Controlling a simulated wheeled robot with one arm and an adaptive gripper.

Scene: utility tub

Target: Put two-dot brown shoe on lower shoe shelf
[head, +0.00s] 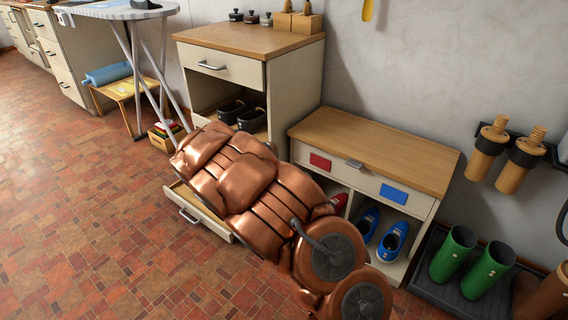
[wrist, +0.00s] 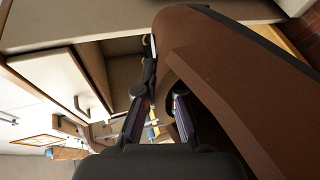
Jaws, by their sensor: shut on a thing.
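A large brown shoe (wrist: 235,85) fills the right side of the wrist view, close to the camera; no dots show on it. My gripper (wrist: 162,98) is shut on part of it, with one dark finger on each side. In the head view my copper arm hides the gripper and the shoe. A tall cabinet (head: 240,45) has an open compartment holding a pair of black shoes (head: 241,114). Low down, a pulled-out drawer or shelf (head: 205,222) with a handle shows partly behind my arm; its inside is mostly hidden. I cannot tell which part is the lower shoe shelf.
A low bench (head: 375,150) with red and blue labels holds blue shoes (head: 392,241) and a red shoe (head: 339,202). Green boots (head: 453,255) stand on a dark tray at right. An ironing board (head: 115,10) stands at left. The tiled floor at left is clear.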

